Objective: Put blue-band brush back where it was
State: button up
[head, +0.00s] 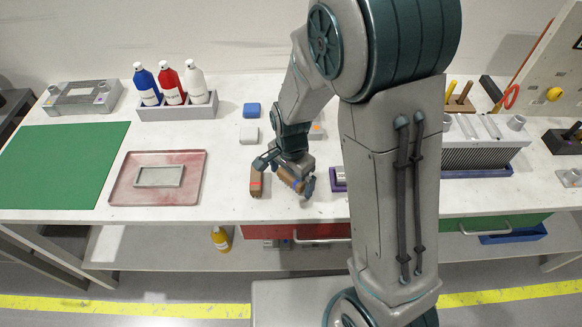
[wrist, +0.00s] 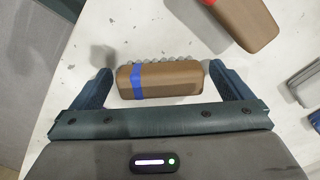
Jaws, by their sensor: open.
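The blue-band brush (wrist: 180,79) is a brown block with a blue band and pale bristles along its far edge. It lies between the two fingers of my gripper (wrist: 160,70), with small gaps at both ends. My gripper is open around it. In the head view the blue-band brush (head: 289,180) is at the table's front part, partly covered by my gripper (head: 285,175). The red-band brush (head: 257,184) stands just left of it; it also shows at the top right of the wrist view (wrist: 248,22). Whether the blue-band brush touches the table is unclear.
A red tray (head: 196,160) holding a grey frame and a green mat (head: 60,160) lie to the left. A purple-edged item (head: 339,182) is close right, partly hidden by my arm.

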aim_at(291, 176)
notch_tip(291, 176, up, 12)
jog(key=s+d+r+n+t, duration=0.1)
jog(key=s+d+r+n, duration=0.2)
jog(key=s+d, duration=0.3)
jog(key=s+d+r+n+t, duration=0.2)
jog(key=s+d+r+n, duration=0.1)
jog(key=s+d+n, duration=0.3)
jog(key=shift+s+r, duration=0.35)
jog(key=shift+r, duration=0.05)
